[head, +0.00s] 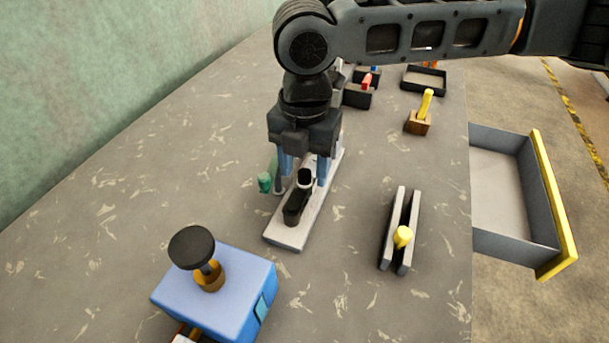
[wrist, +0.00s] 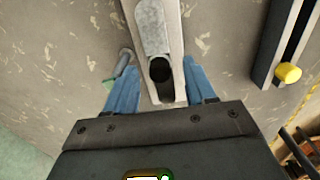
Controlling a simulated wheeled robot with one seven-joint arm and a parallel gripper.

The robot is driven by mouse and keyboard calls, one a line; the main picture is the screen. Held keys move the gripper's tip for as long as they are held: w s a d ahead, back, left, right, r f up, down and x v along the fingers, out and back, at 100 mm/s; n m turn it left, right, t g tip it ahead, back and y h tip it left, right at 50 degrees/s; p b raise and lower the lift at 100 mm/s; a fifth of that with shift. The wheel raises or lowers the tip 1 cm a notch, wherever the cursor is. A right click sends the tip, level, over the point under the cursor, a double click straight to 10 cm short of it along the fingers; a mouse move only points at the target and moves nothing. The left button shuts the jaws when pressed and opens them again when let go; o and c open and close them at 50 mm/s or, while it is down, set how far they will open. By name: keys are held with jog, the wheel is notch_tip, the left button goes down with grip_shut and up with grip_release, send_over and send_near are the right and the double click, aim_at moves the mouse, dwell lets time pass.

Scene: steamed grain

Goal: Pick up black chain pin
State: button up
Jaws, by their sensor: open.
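The black chain pin (head: 305,178) shows as a short, dark, round-topped piece on a long pale plate (head: 283,238). It stands at the end of a dark grey link (head: 293,210). In the wrist view my gripper (wrist: 158,76) has a finger left and right of the pin, with gaps visible. The pin's lower part is hidden.
A green-ended piece (head: 265,183) lies close beside my left finger. A grey slotted holder with a yellow knob (head: 403,237) stands to the right. A blue box with a black knob (head: 192,247) is at front left. An open drawer (head: 500,195) juts out past the table's right edge.

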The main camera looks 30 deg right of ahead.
aim_at(304, 171)
jog(key=shift+c, duration=0.3)
grip_shut()
jog(key=shift+r, duration=0.15)
jog(key=shift+r, duration=0.55)
notch_tip(304, 171, up, 2)
jog(key=shift+r, duration=0.2)
jog(key=d+r, duration=0.3)
jog(key=d, duration=0.2)
jog(key=s+d+r+b, duration=0.1)
jog(key=d+r, duration=0.3)
jog(key=d, duration=0.2)
jog(key=shift+s+d+r, duration=0.15)
jog(key=shift+s+d, duration=0.15)
